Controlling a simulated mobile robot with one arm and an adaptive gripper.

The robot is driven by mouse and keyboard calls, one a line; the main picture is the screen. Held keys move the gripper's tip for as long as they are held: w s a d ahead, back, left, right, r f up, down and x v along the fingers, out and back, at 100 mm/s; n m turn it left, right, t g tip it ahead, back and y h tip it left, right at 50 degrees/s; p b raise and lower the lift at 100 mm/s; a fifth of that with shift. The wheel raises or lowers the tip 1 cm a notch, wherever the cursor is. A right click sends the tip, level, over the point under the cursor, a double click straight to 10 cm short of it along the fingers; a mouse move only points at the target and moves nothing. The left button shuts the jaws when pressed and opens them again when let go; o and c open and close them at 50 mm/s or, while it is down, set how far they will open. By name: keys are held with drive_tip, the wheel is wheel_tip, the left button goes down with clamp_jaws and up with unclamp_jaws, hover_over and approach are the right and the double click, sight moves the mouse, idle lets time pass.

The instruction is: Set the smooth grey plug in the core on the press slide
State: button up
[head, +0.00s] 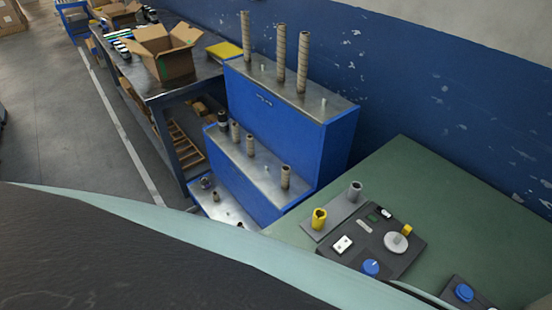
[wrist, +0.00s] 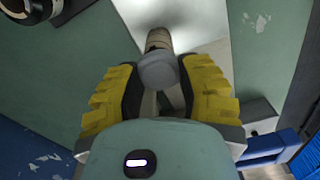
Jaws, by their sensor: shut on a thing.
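In the wrist view my gripper (wrist: 158,82) has its yellow fingers with dark pads closed around a smooth grey plug (wrist: 158,71). A brown cardboard core (wrist: 158,39) shows just beyond the plug, in line with it. It stands over a pale plate (wrist: 190,20), which may be the press slide. The plug overlaps the core's near end in the picture; I cannot tell whether it touches or enters it. My gripper is not in the head view, where my own body covers the lower part.
In the head view a green table (head: 400,165) carries a grey plate (head: 333,217) with a yellow piece (head: 319,219) and a grey cylinder (head: 354,191). A dark control panel (head: 395,262) lies beside it. A blue stepped rack (head: 280,125) holds several brown cores.

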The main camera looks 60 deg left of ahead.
drive_tip(key=o, duration=1.3)
wheel_tip(320, 180, up, 8)
drive_tip(key=p, duration=0.8)
drive_tip(key=shift+w+r, duration=0.1)
